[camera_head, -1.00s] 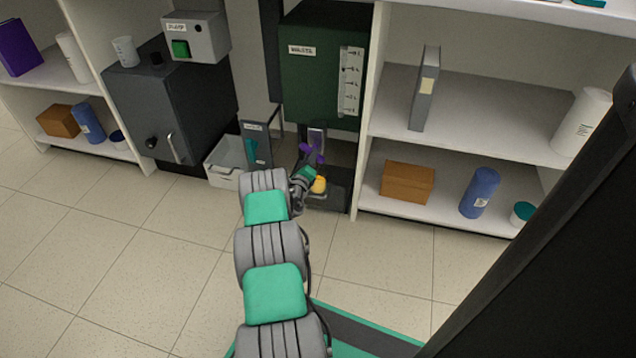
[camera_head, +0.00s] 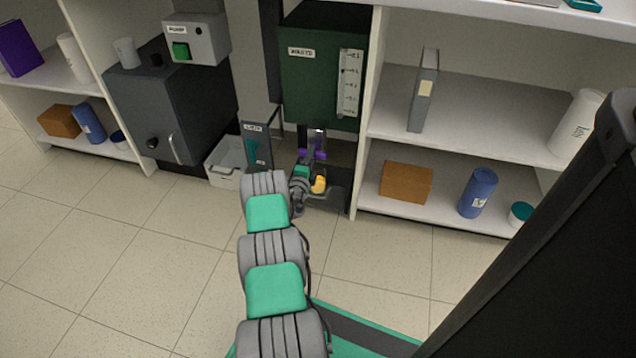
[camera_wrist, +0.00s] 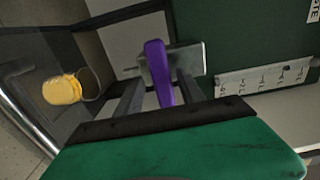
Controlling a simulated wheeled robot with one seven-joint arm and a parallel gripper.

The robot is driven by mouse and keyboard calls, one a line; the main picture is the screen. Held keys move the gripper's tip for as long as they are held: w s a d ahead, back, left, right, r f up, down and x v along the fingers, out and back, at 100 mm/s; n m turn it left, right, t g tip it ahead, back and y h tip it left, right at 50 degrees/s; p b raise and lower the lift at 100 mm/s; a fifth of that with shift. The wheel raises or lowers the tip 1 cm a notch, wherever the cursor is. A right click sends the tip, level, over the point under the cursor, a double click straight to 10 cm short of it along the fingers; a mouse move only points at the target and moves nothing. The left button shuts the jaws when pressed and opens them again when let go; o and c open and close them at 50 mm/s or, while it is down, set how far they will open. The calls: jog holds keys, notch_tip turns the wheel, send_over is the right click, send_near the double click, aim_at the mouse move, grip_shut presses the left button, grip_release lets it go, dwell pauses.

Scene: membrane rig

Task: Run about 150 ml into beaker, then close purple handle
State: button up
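The purple handle (camera_wrist: 160,72) sits in front of a grey metal valve body (camera_wrist: 188,60) below the dark green tank (camera_head: 318,85). In the head view the purple handle (camera_head: 320,155) is small and partly hidden. My gripper (camera_wrist: 159,92) has its two dark fingers on either side of the handle, with a visible gap at each side. In the head view my gripper (camera_head: 302,176) is just below the valve. The beaker (camera_wrist: 88,84) is clear and holds yellow liquid (camera_wrist: 62,90); its liquid also shows in the head view (camera_head: 319,184). I cannot read its level.
A scale strip (camera_head: 350,83) is on the tank's front. A shelf with a brown box (camera_head: 406,182) and a blue bottle (camera_head: 478,192) is at right. Floor in front is clear.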

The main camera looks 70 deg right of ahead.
jog(key=o, duration=0.4)
jog(key=shift+w+r, duration=0.1)
jog(key=shift+s+a+p, duration=0.2)
jog(key=shift+a+p, duration=0.55)
jog(key=shift+a, duration=0.55)
jog(key=shift+s+a+p, duration=0.2)
jog(key=shift+a+p, duration=0.5)
jog(key=shift+a, duration=0.65)
jog(key=shift+s+a+p, duration=0.2)
jog(key=shift+a+p, duration=0.55)
jog(key=shift+a, duration=0.55)
jog(key=shift+r, duration=0.1)
